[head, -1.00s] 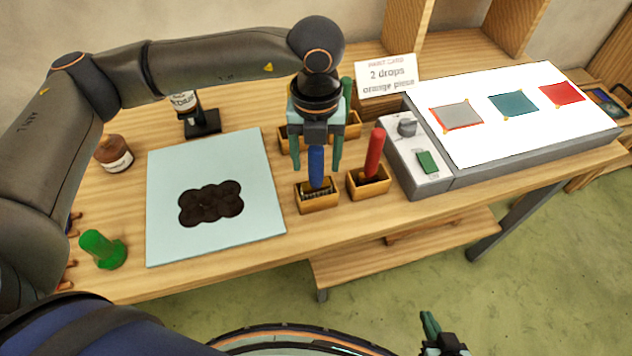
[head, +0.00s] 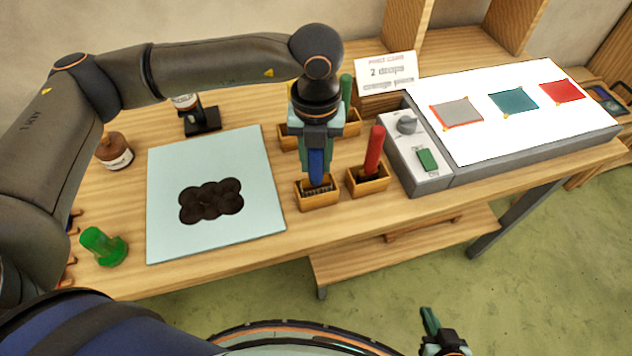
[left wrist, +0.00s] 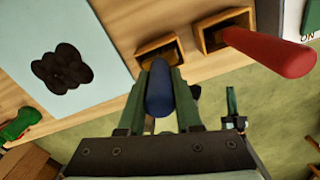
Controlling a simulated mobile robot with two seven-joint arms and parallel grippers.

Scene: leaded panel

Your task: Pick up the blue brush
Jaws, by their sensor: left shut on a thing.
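The blue brush (head: 317,167) stands upright in a small wooden box (head: 318,201) at the middle of the bench, its bristles down inside the box. My left gripper (head: 317,165) comes from above and is shut on the brush's handle. In the left wrist view the blue handle (left wrist: 159,92) sits between the two green fingers (left wrist: 160,85). My right gripper (head: 437,335) is low at the bottom edge of the head view, away from the bench; whether its jaws are open is unclear.
A red-handled brush (head: 374,152) stands in the box (head: 369,182) just to the right. A pale board (head: 215,155) with dark round blobs lies left. A green stamp-like object (head: 103,246), a brown bottle (head: 114,151) and a light panel (head: 470,145) with coloured pieces are also on the bench.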

